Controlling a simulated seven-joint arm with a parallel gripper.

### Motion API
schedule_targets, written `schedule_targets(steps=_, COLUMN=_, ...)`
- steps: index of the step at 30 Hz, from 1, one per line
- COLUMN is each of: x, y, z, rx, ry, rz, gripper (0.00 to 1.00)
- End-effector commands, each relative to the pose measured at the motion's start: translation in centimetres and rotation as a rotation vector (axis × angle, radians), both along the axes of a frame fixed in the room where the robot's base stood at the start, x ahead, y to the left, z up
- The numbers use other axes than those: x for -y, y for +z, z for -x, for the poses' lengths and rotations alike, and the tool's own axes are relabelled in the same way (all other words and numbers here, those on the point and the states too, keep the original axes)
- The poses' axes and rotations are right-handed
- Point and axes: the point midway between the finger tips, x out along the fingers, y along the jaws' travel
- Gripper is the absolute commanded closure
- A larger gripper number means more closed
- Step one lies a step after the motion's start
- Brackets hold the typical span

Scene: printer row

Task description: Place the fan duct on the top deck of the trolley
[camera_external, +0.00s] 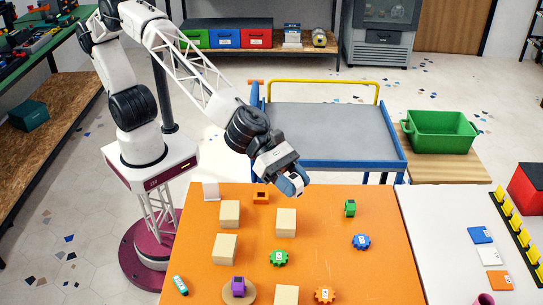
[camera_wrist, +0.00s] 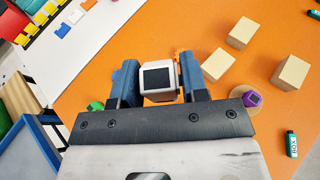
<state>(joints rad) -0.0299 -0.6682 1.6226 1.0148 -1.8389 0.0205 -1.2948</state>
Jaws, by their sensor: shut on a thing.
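A small white part with a dark square opening, which looks like the fan duct (camera_wrist: 143,92), is between my gripper's blue fingers in the wrist view. My gripper (camera_wrist: 160,76) is shut on it. In the external view my gripper (camera_external: 291,183) hangs above the back edge of the orange table, and the white part (camera_external: 298,181) shows at its tip. The trolley (camera_external: 398,150) stands behind the table, with a blue rim and a yellow rail. Its grey top deck (camera_external: 330,127) is empty. A blue trolley edge shows at the lower left of the wrist view (camera_wrist: 40,143).
On the orange table (camera_external: 380,275) are several wooden blocks (camera_external: 286,222), coloured gears (camera_external: 361,241), and similar orange (camera_external: 261,197), green (camera_external: 350,208) and purple (camera_external: 238,287) parts. A green bin (camera_external: 440,145) stands right of the trolley on a wooden stand.

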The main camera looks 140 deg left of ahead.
Motion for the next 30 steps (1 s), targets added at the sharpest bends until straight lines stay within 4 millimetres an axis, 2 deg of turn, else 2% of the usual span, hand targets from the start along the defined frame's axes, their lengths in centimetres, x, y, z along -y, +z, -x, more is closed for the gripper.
schedule_targets(steps=14, x=-10.9, y=-3.0, z=1.5, rx=-0.001, ry=0.048, rz=0.001, gripper=0.82)
schedule_targets(steps=30, x=-23.7, y=-6.5, z=5.6, rx=-0.001, ry=0.105, rz=0.001, gripper=0.82)
